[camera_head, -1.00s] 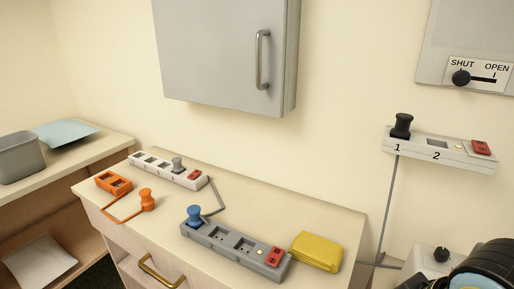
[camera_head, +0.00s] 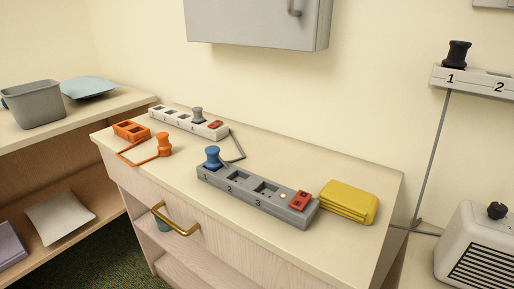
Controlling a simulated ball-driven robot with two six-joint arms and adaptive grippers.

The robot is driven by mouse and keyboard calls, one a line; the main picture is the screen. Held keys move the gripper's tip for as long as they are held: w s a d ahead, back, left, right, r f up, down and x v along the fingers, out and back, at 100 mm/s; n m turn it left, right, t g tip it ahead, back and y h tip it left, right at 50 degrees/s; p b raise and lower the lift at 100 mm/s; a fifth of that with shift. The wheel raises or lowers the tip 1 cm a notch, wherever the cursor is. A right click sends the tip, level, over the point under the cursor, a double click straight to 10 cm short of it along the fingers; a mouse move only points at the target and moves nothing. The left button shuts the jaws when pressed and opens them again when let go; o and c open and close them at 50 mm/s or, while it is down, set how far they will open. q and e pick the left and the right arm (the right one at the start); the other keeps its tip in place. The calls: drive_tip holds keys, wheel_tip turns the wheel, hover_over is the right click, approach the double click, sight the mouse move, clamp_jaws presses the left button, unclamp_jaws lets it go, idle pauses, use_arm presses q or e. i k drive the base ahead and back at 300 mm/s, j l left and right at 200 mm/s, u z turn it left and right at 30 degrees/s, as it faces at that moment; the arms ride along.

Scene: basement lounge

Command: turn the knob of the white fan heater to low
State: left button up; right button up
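The white fan heater (camera_head: 478,240) stands at the right edge of the view, beyond the end of the cabinet, and is partly cut off by the frame. Its front has a dark slatted grille (camera_head: 484,268). A black knob (camera_head: 496,210) sits on its top. I cannot read any markings around the knob or tell its setting. Neither of my grippers shows in the view.
The cabinet top (camera_head: 280,230) bears a grey power strip (camera_head: 245,189), a white power strip (camera_head: 180,121), an orange socket block (camera_head: 131,130) and a yellow cloth (camera_head: 348,202). A wall strip (camera_head: 480,81) holds a black plug (camera_head: 458,54). A wall cabinet (camera_head: 255,18) hangs above.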

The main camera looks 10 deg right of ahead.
sight(496, 210)
drive_tip(key=z, duration=2)
